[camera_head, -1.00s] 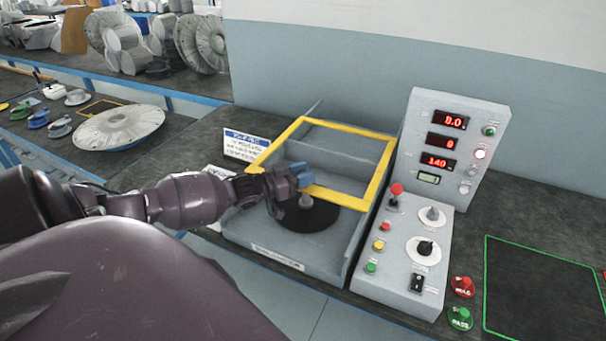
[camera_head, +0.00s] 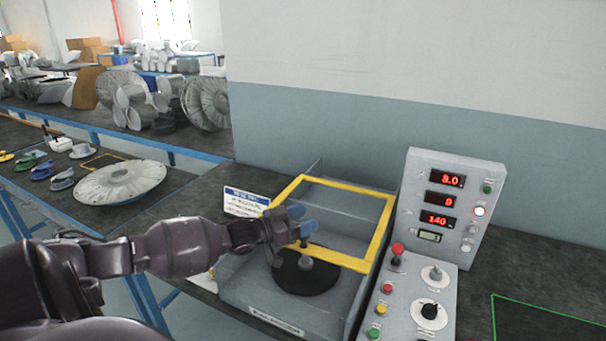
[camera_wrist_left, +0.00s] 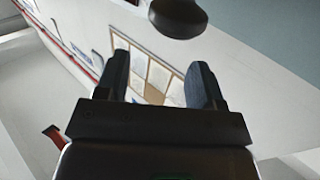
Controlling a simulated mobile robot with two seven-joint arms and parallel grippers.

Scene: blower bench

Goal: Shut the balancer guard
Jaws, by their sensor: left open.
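The balancer guard is a yellow-edged frame (camera_head: 381,232) over the grey balancer box (camera_head: 247,292). Its front bar crosses the view above the black disc (camera_head: 305,281), and the disc's front part shows uncovered below it; the exact tilt is hard to tell. My left gripper (camera_head: 302,221) is open at the left part of the front bar, with its blue finger pads overlapping the bar in view. Contact cannot be told. In the left wrist view the two fingers (camera_wrist_left: 160,80) stand apart with nothing visible between them. My right gripper is out of view.
The control panel (camera_head: 410,290), with a red-knobbed lever (camera_head: 397,250), stands close to the right of the box. A sign (camera_head: 243,201) stands at its left. A finned disc (camera_head: 120,182) lies on the left bench. A dark rounded shape (camera_wrist_left: 178,14) tops the wrist view.

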